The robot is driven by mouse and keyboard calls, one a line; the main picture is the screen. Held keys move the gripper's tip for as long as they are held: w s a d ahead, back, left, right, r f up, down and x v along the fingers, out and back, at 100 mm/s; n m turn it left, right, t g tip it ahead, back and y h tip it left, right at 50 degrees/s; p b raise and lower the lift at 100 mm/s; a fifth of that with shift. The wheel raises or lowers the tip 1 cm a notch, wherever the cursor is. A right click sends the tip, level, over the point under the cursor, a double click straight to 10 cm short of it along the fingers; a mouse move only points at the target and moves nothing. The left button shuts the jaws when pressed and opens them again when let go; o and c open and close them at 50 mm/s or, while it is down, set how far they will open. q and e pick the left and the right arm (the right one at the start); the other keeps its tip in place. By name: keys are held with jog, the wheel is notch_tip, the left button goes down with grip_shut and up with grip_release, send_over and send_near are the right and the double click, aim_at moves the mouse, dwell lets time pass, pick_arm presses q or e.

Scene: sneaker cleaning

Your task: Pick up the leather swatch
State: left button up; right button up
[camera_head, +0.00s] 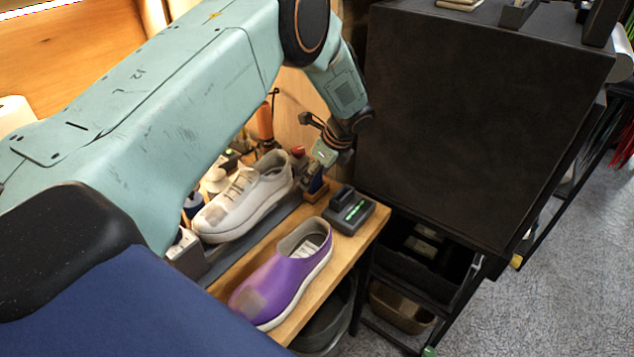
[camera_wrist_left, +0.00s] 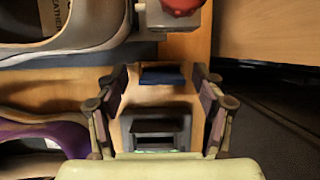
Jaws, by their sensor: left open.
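My left gripper (camera_head: 318,172) points down over the far end of the wooden bench, beyond the white sneaker (camera_head: 243,195). In the left wrist view its two fingers (camera_wrist_left: 161,80) are spread apart with nothing clamped. Between them, below, is a small tan piece with a dark blue strip (camera_wrist_left: 162,75). A blue and brown piece also shows under the gripper in the head view (camera_head: 314,190), partly hidden by the fingers. I cannot tell whether this is the leather swatch; no other piece is clearly one. My right gripper is not in view.
A dark device with a green display (camera_head: 350,211) stands close by at the bench edge. A purple shoe (camera_head: 285,275) lies in front on the bench (camera_head: 372,232). A red-topped item (camera_wrist_left: 180,6) is near the fingers. A large dark cabinet (camera_head: 470,110) stands right.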

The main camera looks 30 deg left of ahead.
pick_arm(q)
jog(key=shift+w+a+f, duration=0.1)
jog(key=shift+w, duration=0.05)
jog(key=shift+a, duration=0.1)
jog(key=shift+c, duration=2.3)
jog(key=c, duration=0.3)
jog(key=shift+c, duration=0.9)
